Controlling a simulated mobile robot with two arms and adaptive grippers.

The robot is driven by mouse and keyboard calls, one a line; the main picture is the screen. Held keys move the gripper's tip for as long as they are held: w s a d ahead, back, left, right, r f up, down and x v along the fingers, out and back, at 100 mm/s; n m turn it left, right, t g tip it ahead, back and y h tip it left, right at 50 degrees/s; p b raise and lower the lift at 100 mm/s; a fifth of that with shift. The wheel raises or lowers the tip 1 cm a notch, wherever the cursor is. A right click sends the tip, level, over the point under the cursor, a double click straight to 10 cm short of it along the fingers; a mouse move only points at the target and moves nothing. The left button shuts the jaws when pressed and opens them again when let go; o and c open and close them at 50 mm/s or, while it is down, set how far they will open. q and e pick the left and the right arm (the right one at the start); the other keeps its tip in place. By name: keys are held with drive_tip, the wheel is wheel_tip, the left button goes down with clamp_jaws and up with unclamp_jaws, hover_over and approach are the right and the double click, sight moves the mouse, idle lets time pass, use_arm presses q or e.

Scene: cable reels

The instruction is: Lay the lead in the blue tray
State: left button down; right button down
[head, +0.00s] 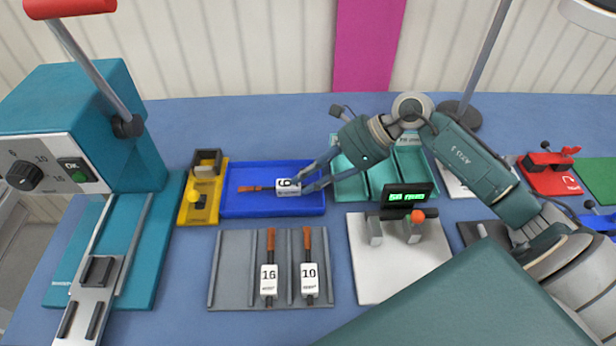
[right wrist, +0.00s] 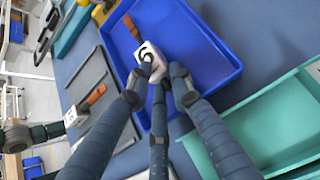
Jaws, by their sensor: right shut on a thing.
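The lead, a white numbered block (head: 289,187) with an orange-brown end (head: 256,188), is over the floor of the blue tray (head: 310,208). Its number looks like a turned 6 or 9. My right gripper (head: 307,182) is shut on the white block from the right side. In the right wrist view, the fingers (right wrist: 160,78) close around the block (right wrist: 146,57), and the orange end (right wrist: 131,28) points to the far side of the blue tray (right wrist: 215,45). I cannot tell whether the lead touches the tray floor. My left gripper is not in view.
Two similar leads, marked 16 (head: 269,280) and 10 (head: 309,279), lie on a grey rack (head: 237,275) in front. A teal bin (head: 349,187) stands right of the tray, a yellow device (head: 200,199) left. A large teal press (head: 85,125) stands at far left.

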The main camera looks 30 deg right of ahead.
drive_tip(key=shift+r, duration=0.1)
drive_tip(key=c, duration=1.5)
unclamp_jaws()
drive_tip(key=v, duration=1.2)
